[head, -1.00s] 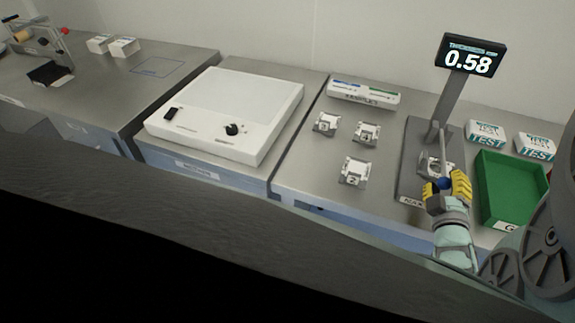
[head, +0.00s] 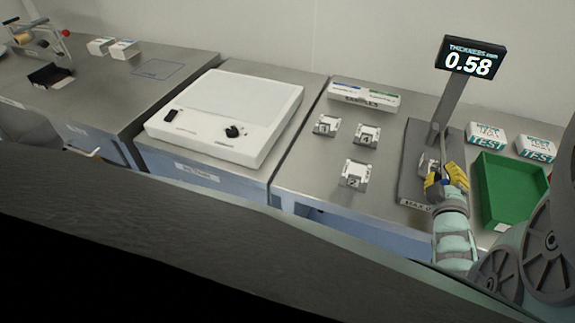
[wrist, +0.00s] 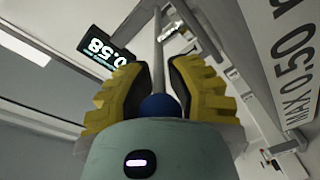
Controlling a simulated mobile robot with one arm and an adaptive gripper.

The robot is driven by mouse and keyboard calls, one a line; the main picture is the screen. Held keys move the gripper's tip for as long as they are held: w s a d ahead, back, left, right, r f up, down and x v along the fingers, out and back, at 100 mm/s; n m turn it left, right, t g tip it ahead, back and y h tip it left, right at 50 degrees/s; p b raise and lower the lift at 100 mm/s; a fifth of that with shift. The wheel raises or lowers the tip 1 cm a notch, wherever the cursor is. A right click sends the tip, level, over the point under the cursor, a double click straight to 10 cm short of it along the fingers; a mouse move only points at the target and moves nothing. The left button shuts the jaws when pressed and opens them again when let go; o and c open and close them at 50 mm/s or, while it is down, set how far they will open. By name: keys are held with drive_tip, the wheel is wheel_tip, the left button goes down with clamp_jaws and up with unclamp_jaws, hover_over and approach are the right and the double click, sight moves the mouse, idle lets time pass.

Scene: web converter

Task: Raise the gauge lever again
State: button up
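The gauge (head: 417,165) stands on the right-hand bench, with a dark base plate, a tilted post and a display (head: 471,57) reading 0.58. Its lever is a thin grey rod (wrist: 158,45) with a blue ball knob (wrist: 160,106), clear in the wrist view. My gripper (head: 446,177) is at the front of the gauge. In the wrist view its yellow fingers (wrist: 159,82) lie on both sides of the knob, dark pads close against it. In the head view the gripper hides the knob and most of the lever. A white piece (head: 428,163) shows partly behind the gripper on the gauge.
A green tray (head: 487,205) stands close to the right of the gauge, with two TEST boxes (head: 486,134) behind. Several numbered white pieces (head: 354,174) and a samples box (head: 363,96) lie to the left. A white panelled unit (head: 226,110) stands farther left.

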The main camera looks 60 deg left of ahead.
clamp_jaws()
